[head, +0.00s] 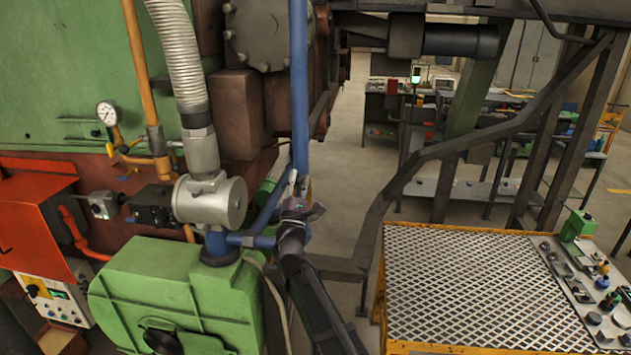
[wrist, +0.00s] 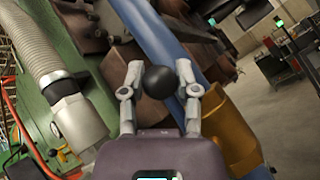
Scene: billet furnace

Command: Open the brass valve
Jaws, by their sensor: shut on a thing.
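In the wrist view, my gripper (wrist: 160,80) is shut on a round black knob (wrist: 160,83), with one grey finger on each side of it. A brass-coloured cylindrical body (wrist: 237,132), which looks like the brass valve, stands just right of the fingers, beside the blue pipe (wrist: 160,40). Any lever joining the knob to the brass body is hidden. In the head view, my gripper (head: 297,186) is at the foot of the vertical blue pipe (head: 299,90). There my wrist and fingers cover the knob and most of the brass.
A green machine housing (head: 180,295) and a ribbed hose (head: 180,50) stand left of my arm. A pressure gauge (head: 107,112) is further left. A mesh-topped yellow bench (head: 470,280) is at right, with a dark sloping rail (head: 450,145) behind it. Open floor lies beyond.

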